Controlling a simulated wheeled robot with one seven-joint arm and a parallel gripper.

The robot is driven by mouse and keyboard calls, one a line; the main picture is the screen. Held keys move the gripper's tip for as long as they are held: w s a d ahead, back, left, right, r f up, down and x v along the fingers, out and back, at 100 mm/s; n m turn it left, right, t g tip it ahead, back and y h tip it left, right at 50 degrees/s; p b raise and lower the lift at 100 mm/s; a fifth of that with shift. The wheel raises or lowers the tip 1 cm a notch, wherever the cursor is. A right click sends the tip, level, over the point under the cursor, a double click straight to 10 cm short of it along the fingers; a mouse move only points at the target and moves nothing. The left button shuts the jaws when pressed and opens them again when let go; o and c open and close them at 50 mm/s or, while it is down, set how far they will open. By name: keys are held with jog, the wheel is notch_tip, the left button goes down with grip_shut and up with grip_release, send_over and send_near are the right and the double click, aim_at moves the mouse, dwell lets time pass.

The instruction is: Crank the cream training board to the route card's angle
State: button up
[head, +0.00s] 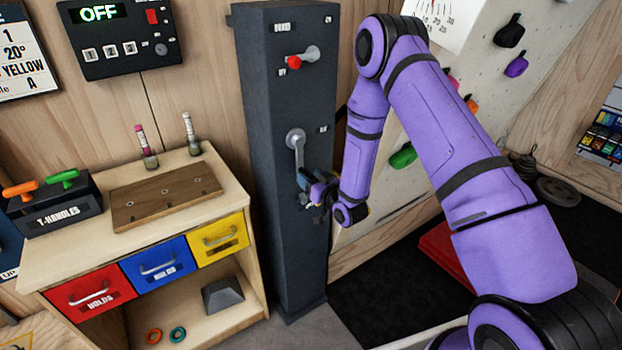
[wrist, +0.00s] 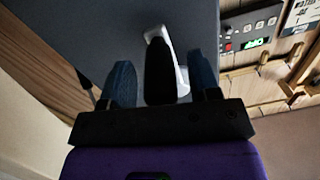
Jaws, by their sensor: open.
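The cream training board (head: 465,75) leans at the right of the head view, with coloured holds on it and partly behind my arm. An angle scale (head: 436,14) shows above it, with its pointer unreadable. The route card (head: 22,60) at the upper left reads 1, 20°, YELLOW, A. A grey crank (head: 297,148) on the dark column (head: 285,215) hangs with its arm pointing down. My gripper (head: 312,196) is at the crank's lower end. In the wrist view my gripper (wrist: 162,72) is open, its two fingers either side of the black crank grip (wrist: 159,75), gaps visible on both sides.
A lever with a red knob (head: 294,62) sits above the crank. A control box (head: 122,38) on the wall reads OFF. A workbench (head: 240,190) with coloured drawers stands left of the column. A dark mat (head: 380,290) lies on the floor to the right.

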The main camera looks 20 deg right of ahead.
grip_shut()
jog(key=shift+w+d+n, duration=0.1)
jog(key=shift+d+n, duration=0.15)
jog(key=shift+n, duration=0.05)
jog(key=w+d+r+n, duration=0.2)
jog(key=d+r+n, duration=0.3)
jog(key=n, duration=0.5)
jog(key=shift+w+d, duration=0.3)
jog(key=shift+d, duration=1.05)
